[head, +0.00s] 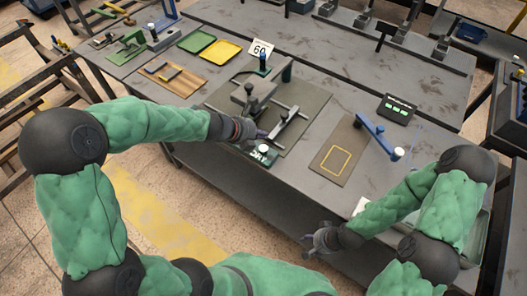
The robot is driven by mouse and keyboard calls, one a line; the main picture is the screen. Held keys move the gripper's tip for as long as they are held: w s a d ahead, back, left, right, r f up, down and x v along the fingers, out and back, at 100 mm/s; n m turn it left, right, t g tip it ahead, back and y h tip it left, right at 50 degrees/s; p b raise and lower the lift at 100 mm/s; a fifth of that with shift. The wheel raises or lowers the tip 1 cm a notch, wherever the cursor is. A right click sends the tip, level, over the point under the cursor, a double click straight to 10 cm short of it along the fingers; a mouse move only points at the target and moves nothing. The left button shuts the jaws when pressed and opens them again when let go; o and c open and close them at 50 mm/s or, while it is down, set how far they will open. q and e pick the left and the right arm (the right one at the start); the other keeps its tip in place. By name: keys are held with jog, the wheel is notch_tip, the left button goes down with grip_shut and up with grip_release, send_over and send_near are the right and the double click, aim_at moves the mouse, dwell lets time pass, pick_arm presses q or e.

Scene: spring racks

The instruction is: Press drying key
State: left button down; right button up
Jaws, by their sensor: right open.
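A small dark green box with a white round button on top (263,150) and pale lettering on its front stands at the front edge of the dark mat. I cannot read for certain whether it is the drying key. My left gripper (256,136) is just behind and left of this box, close to its button; contact cannot be made out. Its fingers are small and partly hidden, so their opening is unclear. My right gripper (314,241) is open and empty, low in front of the bench.
A metal fixture with rails (285,122) stands on the dark mat beside my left gripper. A card reading 60 (261,48) is behind. To the right are a brown board with a yellow square (336,160) and a blue lever (372,130). Yellow and green trays lie at back left.

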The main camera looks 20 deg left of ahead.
aim_at(266, 146)
pick_arm(q)
jog(key=shift+f+b, duration=1.8)
jog(key=shift+f, duration=0.45)
jog(key=shift+f, duration=0.1)
jog(key=shift+f+b, duration=0.35)
jog(key=shift+f+b, duration=0.5)
jog(key=shift+f, duration=0.05)
dwell(0.4)
jog(key=shift+r, duration=0.1)
dwell(0.3)
jog(key=shift+r+p, duration=0.9)
jog(key=shift+p, duration=0.1)
notch_tip(266, 146, up, 5)
jog(key=p, duration=0.5)
